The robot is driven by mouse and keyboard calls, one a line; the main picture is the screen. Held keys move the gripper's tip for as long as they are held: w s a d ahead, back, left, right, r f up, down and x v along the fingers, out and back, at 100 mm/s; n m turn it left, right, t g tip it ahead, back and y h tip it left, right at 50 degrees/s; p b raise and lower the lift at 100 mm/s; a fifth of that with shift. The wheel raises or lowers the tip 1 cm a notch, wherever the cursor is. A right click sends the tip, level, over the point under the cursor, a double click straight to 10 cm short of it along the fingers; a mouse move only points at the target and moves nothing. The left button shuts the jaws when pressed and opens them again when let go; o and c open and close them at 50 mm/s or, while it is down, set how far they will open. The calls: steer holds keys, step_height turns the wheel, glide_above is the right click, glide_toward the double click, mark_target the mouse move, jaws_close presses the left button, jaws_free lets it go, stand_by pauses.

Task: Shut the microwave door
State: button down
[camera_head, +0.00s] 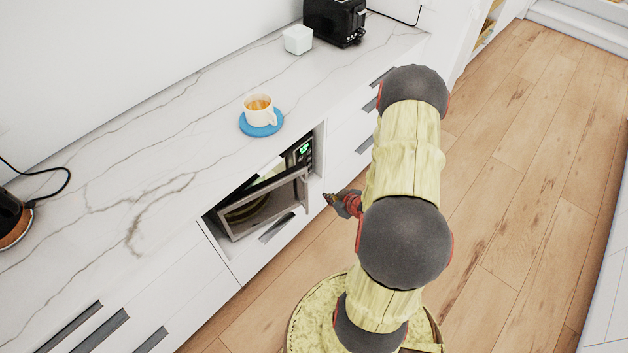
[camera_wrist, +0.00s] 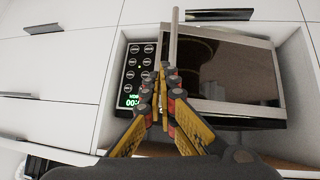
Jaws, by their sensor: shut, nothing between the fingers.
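The microwave (camera_head: 303,152) sits in a niche in the white cabinets below the counter. Its dark-windowed door (camera_head: 262,208) stands partly open, swung outward with its free edge at the right. In the wrist view the door (camera_wrist: 232,72) fills the right side, with its upright bar handle (camera_wrist: 173,38) near my fingertips. The control panel (camera_wrist: 138,78) with green digits shows left of it. My gripper (camera_head: 328,199) is shut and empty, just right of the door's free edge in the head view. It also shows in the wrist view (camera_wrist: 164,72). I cannot tell whether it touches the handle.
On the marble counter (camera_head: 150,180) are a cup (camera_head: 259,112) on a blue coaster (camera_head: 247,127), a white container (camera_head: 298,39) and a black toaster (camera_head: 335,20). Drawers with dark handles flank the niche. The wooden floor (camera_head: 530,150) at the right is clear.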

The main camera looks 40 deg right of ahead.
steer(key=w+d+f+m+b, duration=0.2)
steer(key=w+f+b, duration=0.2)
steer(key=w, duration=0.8)
steer(key=shift+d+f+t, duration=0.15)
steer(key=shift+f+t, duration=0.15)
steer(key=shift+f, duration=0.5)
steer(key=w, duration=0.3)
steer(key=w+d+n+y+p, duration=0.1)
steer(key=w, duration=0.3)
steer(key=w+n, duration=0.1)
steer(key=w, duration=0.2)
steer(key=shift+w+d+r+y+p, duration=0.15)
steer(key=shift+w+d+y+p, duration=0.15)
steer(key=shift+w+d+y, duration=0.1)
